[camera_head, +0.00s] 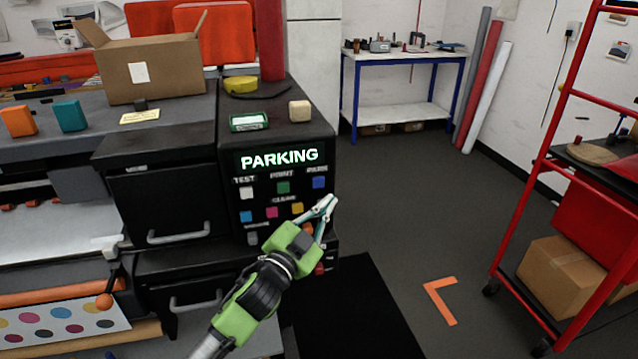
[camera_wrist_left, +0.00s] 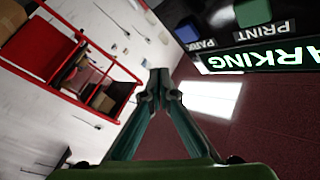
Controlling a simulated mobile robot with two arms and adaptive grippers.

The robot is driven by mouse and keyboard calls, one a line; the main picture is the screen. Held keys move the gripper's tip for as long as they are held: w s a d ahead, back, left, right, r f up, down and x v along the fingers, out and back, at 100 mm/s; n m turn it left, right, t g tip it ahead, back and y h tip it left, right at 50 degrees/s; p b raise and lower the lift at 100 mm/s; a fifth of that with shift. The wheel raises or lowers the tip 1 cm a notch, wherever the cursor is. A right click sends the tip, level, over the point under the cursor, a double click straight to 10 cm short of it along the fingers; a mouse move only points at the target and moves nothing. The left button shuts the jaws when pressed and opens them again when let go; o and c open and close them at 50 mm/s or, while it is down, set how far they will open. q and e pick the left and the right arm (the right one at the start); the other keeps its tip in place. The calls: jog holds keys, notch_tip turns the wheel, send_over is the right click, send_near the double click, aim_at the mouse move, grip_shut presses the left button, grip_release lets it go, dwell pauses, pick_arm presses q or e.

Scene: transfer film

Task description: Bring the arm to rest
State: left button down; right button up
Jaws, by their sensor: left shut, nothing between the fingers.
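My left arm is green and black and reaches up from the bottom of the head view. Its left gripper (camera_head: 328,204) is shut and empty, in front of the right side of the machine's control panel (camera_head: 262,222). In the left wrist view the left gripper's fingertips (camera_wrist_left: 164,88) meet, with nothing between them. The panel has several coloured buttons and a lit display (camera_head: 279,159) that reads PARKING. The display also shows in the left wrist view (camera_wrist_left: 262,60), turned over. The gripper hides part of the panel's lower right. My right gripper is not in view.
A red rack (camera_head: 585,95) with a cardboard box (camera_head: 563,272) stands at the right. A blue-legged table (camera_head: 402,58) is at the back. An open cardboard box (camera_head: 160,75) sits on the machine at the left. The grey floor (camera_head: 400,215) between machine and rack is clear.

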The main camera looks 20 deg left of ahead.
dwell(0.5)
pick_arm(q)
jog(key=s+a+f+n+g+y, duration=0.1)
jog(key=s+a+f+g, duration=0.1)
jog(key=f, duration=0.9)
jog(key=s+a+f+n+g+y, duration=0.1)
jog(key=s+f+g, duration=0.15)
jog(key=f, duration=0.95)
jog(key=s+a+f+n+g+y, duration=0.1)
jog(key=s+a+f+g, duration=0.1)
jog(key=f, duration=0.9)
jog(key=s+f+n+g, duration=0.2)
jog(key=s+f+g, duration=0.3)
jog(key=s+f, duration=1.3)
jog(key=s+f+g, duration=0.2)
jog(key=s+f, duration=0.3)
jog(key=s, duration=0.6)
jog(key=s+f+n+g, duration=0.1)
jog(key=s+f, duration=0.4)
jog(key=s, duration=0.6)
jog(key=s+f+n+g, duration=0.1)
jog(key=s+f+g, duration=0.2)
jog(key=s+f, duration=0.3)
jog(key=s+d, duration=0.1)
jog(key=s, duration=0.4)
jog(key=shift+s+g+y, duration=0.35)
jog(key=shift+y, duration=0.05)
